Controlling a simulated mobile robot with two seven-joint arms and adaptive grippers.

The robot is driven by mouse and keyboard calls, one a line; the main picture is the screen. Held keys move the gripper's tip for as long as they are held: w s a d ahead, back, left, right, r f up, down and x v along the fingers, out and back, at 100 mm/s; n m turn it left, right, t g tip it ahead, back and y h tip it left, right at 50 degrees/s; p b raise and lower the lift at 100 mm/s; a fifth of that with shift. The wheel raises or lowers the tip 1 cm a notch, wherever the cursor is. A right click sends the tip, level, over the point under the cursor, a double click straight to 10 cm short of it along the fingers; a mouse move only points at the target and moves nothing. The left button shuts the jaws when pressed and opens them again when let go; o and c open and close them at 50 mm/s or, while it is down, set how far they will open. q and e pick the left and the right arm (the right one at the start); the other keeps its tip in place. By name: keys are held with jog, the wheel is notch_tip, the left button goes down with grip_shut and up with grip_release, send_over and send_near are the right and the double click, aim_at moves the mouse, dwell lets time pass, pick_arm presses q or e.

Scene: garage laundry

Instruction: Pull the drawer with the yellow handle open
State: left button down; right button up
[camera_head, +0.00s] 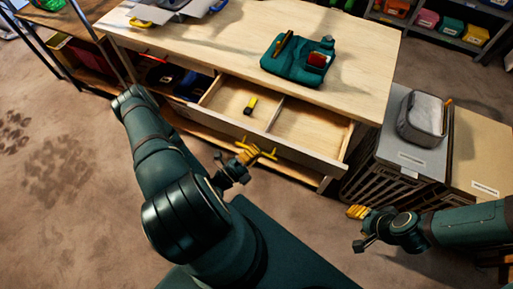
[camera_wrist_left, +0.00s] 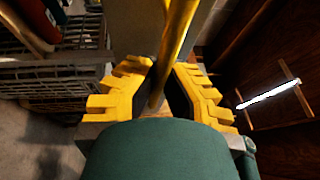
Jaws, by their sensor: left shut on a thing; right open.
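The drawer (camera_head: 238,133) under the wooden workbench (camera_head: 345,77) stands pulled out, showing its pale interior with a divider. A small yellow and black item (camera_head: 250,105) lies in its left compartment. The yellow handle (camera_head: 267,152) is on the drawer's front. My left gripper (camera_head: 248,153) is at the handle, covering part of it; in the left wrist view its yellow fingers (camera_wrist_left: 155,95) are shut around the yellow handle bar (camera_wrist_left: 177,40). My right gripper (camera_head: 358,226) is open and empty, to the right and apart from the drawer.
A teal pouch (camera_head: 298,62) with tools lies on the workbench top. A grey case (camera_head: 422,117) sits on a grey-topped crate (camera_head: 405,145) right of the bench. Shelves with coloured bins (camera_head: 452,27) stand at the back right. Bare floor (camera_head: 60,215) lies at the left.

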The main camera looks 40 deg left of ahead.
pick_arm(q)
jog(key=c, duration=1)
grip_release()
jog(key=shift+d, duration=0.1)
jog(key=v, duration=1.2)
jog(key=shift+w, duration=0.1)
